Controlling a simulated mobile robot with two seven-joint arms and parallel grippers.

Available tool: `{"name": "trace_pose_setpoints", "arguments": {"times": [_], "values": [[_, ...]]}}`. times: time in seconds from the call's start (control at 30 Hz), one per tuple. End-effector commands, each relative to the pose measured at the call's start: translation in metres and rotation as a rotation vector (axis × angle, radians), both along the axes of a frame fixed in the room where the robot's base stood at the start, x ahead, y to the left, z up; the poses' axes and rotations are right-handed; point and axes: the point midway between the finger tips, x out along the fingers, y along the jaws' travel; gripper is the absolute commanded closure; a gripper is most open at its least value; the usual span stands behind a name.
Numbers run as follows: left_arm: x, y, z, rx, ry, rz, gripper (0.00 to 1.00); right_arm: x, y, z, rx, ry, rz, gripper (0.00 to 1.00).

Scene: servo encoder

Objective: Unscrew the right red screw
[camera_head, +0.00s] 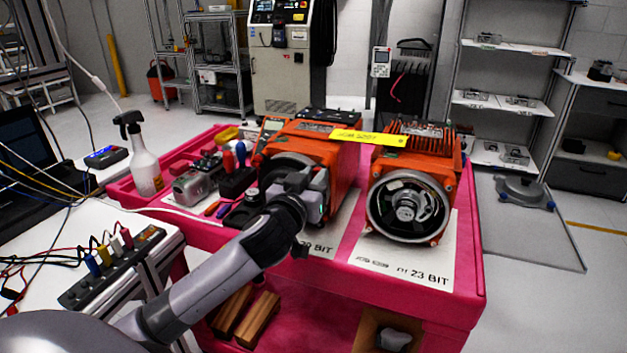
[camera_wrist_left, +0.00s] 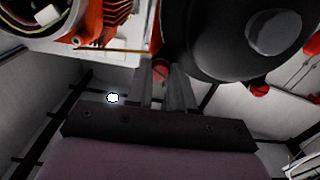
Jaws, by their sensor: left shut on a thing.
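The left orange servo motor (camera_head: 340,152) stands on the pink cart, its front partly hidden behind my left arm. My left gripper (camera_head: 314,190) is at the right side of its front. In the left wrist view, the motor's round black encoder cover (camera_wrist_left: 225,35) fills the upper right. The left gripper's fingers (camera_wrist_left: 160,82) are shut on a red screw (camera_wrist_left: 160,68) at the cover's edge; only a little of this screw shows. Another red screw (camera_wrist_left: 260,90) sits at the cover's right edge in that view. My right gripper is not in view.
A second orange motor (camera_head: 432,160) with its round front open stands to the right on the pink cart (camera_head: 462,285). Hand tools and a spray bottle (camera_head: 142,160) are on the left. A yellow strip (camera_head: 368,137) bridges the motors' tops.

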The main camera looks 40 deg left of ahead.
Motion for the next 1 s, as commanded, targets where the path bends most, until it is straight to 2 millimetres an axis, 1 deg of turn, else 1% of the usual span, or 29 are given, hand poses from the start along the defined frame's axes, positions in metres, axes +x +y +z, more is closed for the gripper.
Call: {"name": "trace_pose_setpoints", "arguments": {"times": [0.23,0.27,0.3,0.33,0.67,0.77,1.0], "values": [[0.000,0.000,0.000,0.001,0.000,0.000,1.00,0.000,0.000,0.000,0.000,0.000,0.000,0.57],[0.000,0.000,0.000,0.001,0.000,0.000,0.68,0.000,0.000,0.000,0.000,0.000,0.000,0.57],[0.000,0.000,0.000,0.001,0.000,0.000,0.55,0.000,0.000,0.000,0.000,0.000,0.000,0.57],[0.000,0.000,0.000,0.001,0.000,0.000,0.52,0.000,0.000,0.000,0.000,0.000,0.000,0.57],[-0.002,-0.001,0.000,0.001,0.000,0.000,0.52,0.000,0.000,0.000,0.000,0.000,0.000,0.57],[-0.009,-0.003,-0.001,0.001,0.001,-0.002,0.52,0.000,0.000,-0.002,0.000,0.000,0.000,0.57],[-0.041,-0.010,-0.002,0.000,0.001,-0.001,0.52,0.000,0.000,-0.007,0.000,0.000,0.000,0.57]]}}
